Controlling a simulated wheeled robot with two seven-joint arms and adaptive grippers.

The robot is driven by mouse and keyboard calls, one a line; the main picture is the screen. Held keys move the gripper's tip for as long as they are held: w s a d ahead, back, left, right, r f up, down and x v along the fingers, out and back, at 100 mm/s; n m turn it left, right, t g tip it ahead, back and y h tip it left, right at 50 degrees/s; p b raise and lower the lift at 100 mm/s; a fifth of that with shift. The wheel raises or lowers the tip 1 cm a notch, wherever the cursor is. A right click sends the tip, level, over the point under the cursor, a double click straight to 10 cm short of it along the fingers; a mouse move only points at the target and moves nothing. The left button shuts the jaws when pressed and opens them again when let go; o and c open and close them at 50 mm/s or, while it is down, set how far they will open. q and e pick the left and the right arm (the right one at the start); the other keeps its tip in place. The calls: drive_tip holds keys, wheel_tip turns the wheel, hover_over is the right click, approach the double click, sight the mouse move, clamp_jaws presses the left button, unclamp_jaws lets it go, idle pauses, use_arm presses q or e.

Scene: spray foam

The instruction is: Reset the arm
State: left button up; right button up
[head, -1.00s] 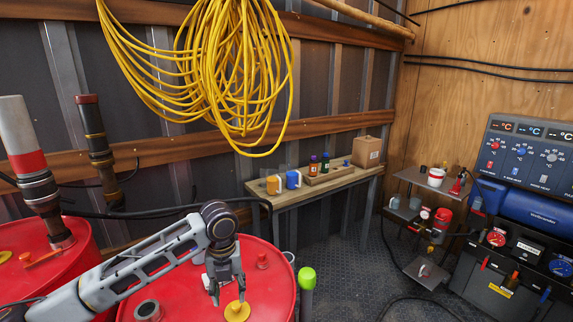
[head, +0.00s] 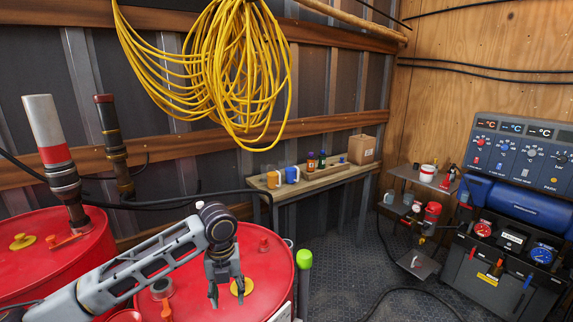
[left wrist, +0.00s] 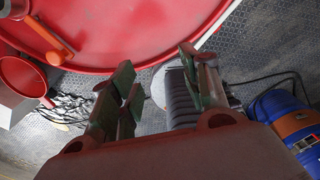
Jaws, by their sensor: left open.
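My left arm comes in from the lower left in the head view. Its left gripper (head: 227,290) hangs pointing down over the red drum (head: 262,262), with its two fingers apart and nothing between them. My right gripper is not in view.
Another red drum (head: 40,250) stands at the left. A green-topped post (head: 304,260) stands close right of the nearer drum. A wooden bench (head: 325,182) with mugs and bottles is along the wall. A control console (head: 515,160) is at the right. Open floor (head: 345,270) lies between.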

use_arm(q)
drive_tip(key=s+d+f+n+t+h, duration=0.2)
drive_tip(key=s+d+f+n+h, duration=0.2)
drive_tip(key=s+d+f+n, duration=0.7)
drive_tip(key=s+a+f+n+t+y, duration=0.1)
drive_tip(key=s+a+f+n+y, duration=0.15)
drive_tip(key=s+a+n, duration=0.5)
drive_tip(key=s+a+f+n+t+y, duration=0.1)
drive_tip(key=s+a+f+n, duration=0.2)
drive_tip(key=a+n, duration=0.9)
wheel_tip(320, 180, down, 33)
drive_tip(key=s+d+g, duration=0.2)
drive_tip(key=s+a+f, duration=0.2)
drive_tip(key=s+f, duration=0.7)
drive_tip(key=s, duration=0.2)
drive_tip(key=s+a+f+g, duration=0.1)
drive_tip(key=s+a+f, duration=0.1)
drive_tip(key=s+f, duration=0.8)
drive_tip(key=shift+s+a+f+n, duration=0.15)
drive_tip(key=shift+s+a+n, duration=0.15)
drive_tip(key=shift+s, duration=0.45)
